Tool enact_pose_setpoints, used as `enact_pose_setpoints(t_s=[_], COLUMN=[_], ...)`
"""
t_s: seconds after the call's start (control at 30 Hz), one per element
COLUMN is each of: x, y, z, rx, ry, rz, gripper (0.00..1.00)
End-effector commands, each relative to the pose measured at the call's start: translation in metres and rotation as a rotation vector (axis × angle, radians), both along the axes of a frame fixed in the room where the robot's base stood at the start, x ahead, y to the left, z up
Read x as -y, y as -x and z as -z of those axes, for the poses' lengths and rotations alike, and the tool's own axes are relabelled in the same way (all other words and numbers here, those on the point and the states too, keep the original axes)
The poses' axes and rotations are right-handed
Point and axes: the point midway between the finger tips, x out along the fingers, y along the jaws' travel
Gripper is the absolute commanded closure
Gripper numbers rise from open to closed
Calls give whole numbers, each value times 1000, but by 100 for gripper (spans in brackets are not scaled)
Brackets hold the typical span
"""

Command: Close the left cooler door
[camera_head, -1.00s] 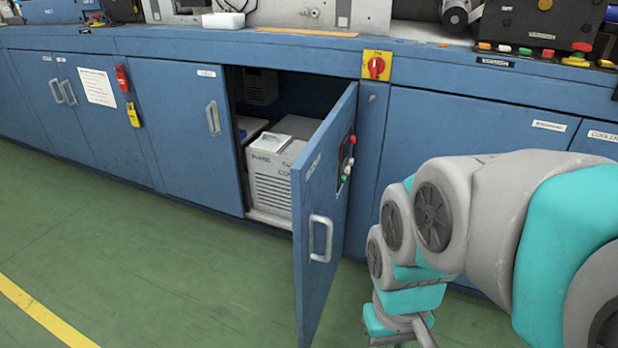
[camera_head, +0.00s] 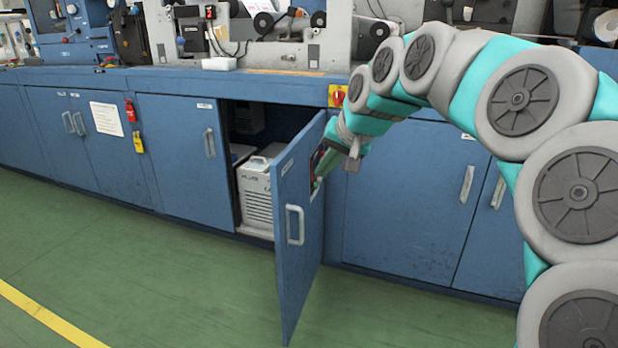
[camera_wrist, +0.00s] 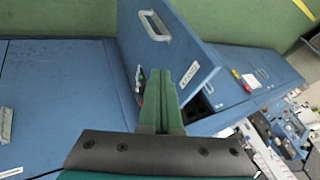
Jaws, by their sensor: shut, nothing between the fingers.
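The cooler door (camera_head: 290,285) is a blue cabinet door standing open, swung out into the aisle from the right side of its opening. It carries a pale handle (camera_head: 294,225) and, near its hinge side, a small panel with red and green parts. A light grey cooler unit (camera_head: 257,200) shows inside the opening. My gripper (camera_head: 322,172) is at the upper door beside that panel; I cannot tell whether it touches. In the wrist view my green gripper fingers (camera_wrist: 160,78) are together and empty, and the door (camera_wrist: 190,60) with its handle (camera_wrist: 155,25) lies just beyond them.
Shut blue cabinets (camera_head: 410,200) stand right of the opening, and others (camera_head: 175,150) stand left. A red and yellow switch (camera_head: 337,96) is on the counter edge above. Machinery covers the counter. The green floor (camera_head: 170,280) is clear left of the door.

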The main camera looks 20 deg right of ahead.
Motion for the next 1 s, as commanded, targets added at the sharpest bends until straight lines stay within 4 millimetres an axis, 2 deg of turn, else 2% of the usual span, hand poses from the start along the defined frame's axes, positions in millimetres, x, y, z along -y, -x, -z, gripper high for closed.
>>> enact_pose_setpoints(t_s=[0.47, 0.7, 1.0], x=[-19, -46, -53], y=[-49, -66, -70], z=[75, 70, 70], rx=[-8, 2, 0], ry=[1, 3, 1], rz=[-4, -3, -2], gripper=[100, 100, 100])
